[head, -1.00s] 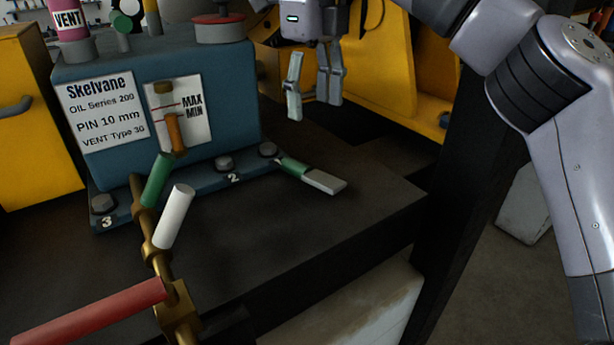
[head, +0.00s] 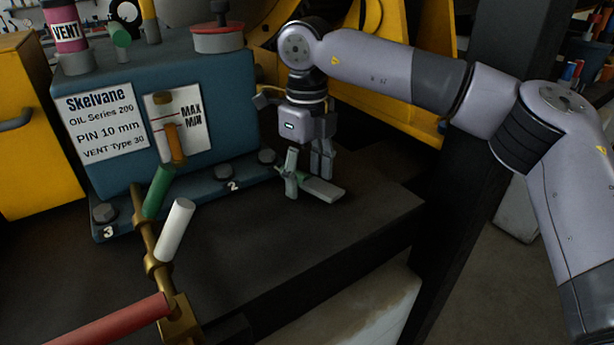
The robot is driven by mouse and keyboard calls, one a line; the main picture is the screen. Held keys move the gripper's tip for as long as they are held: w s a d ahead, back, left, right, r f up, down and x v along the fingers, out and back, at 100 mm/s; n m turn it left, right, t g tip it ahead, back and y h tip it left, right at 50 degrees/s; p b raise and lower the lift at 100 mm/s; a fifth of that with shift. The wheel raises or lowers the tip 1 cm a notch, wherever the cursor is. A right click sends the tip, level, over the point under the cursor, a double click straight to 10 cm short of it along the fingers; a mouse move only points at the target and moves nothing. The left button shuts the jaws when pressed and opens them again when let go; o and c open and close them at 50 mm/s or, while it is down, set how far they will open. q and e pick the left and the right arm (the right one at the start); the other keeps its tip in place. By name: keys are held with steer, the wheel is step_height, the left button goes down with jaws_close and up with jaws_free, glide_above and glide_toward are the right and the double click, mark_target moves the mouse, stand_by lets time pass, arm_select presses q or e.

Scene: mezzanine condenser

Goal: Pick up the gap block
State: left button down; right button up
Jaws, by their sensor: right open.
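The gap block, seemingly the flat grey bar (head: 322,189) with a green end, lies on the dark bench top at the right front corner of the blue machine. My right gripper (head: 306,182) is open and points down right over it. One finger is in front of the green part and hides some of it; the other fingers are behind the bar. I cannot tell whether any finger touches it. My left gripper is not in view.
The blue machine (head: 215,110) with bolts along its base stands close on the left. Brass pipework with a white handle (head: 174,229), a green handle and a red handle (head: 108,320) is at front left. A dark post (head: 465,190) rises at right.

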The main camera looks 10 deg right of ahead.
jaws_close()
stand_by(0.8)
